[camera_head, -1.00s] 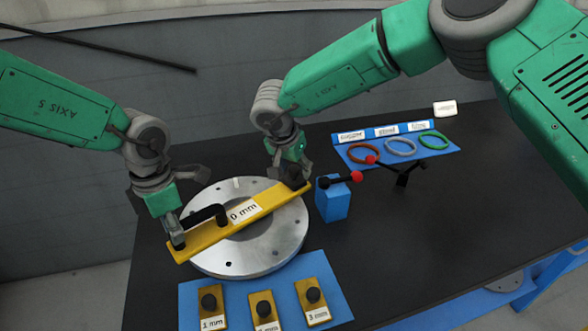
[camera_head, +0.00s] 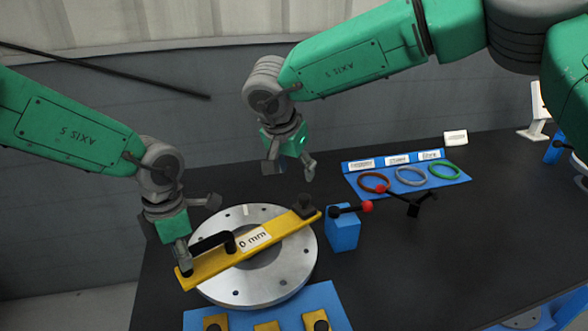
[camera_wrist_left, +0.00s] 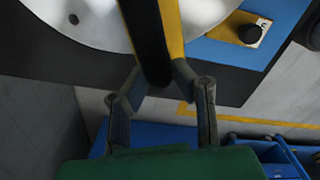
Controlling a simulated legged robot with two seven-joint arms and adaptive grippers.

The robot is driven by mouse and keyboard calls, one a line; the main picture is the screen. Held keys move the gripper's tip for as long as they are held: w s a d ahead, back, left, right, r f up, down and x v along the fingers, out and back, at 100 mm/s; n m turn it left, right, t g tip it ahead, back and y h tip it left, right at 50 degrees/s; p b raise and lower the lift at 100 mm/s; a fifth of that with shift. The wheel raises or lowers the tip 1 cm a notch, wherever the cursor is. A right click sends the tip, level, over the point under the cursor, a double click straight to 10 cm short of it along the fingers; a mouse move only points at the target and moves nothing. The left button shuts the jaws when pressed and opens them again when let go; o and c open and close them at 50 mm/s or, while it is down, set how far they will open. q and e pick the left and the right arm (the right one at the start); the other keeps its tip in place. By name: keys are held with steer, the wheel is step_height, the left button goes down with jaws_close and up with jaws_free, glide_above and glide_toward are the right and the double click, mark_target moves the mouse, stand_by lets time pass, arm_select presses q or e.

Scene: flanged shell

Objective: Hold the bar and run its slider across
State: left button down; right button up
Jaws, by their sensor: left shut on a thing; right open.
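The yellow bar (camera_head: 213,264), labelled "0 mm", lies across the round metal flange (camera_head: 262,287) and overhangs its rim at both ends. A black handle (camera_head: 213,239) stands on its left part. My left gripper (camera_head: 197,232) is shut on this handle; the grip also shows in the left wrist view (camera_wrist_left: 153,76). The dark slider (camera_head: 304,207) with a knob sits near the bar's right end. My right gripper (camera_head: 288,170) is open and empty, above the slider and apart from it.
A blue block (camera_head: 343,232) with a red-tipped black rod stands just right of the bar's end. A blue tray (camera_head: 440,182) with brown, grey and green rings lies behind it. Knobbed gauge plates (camera_head: 266,327) lie on a blue mat in front.

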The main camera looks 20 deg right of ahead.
arm_select(q)
steer(key=c, duration=1.3)
jaws_free()
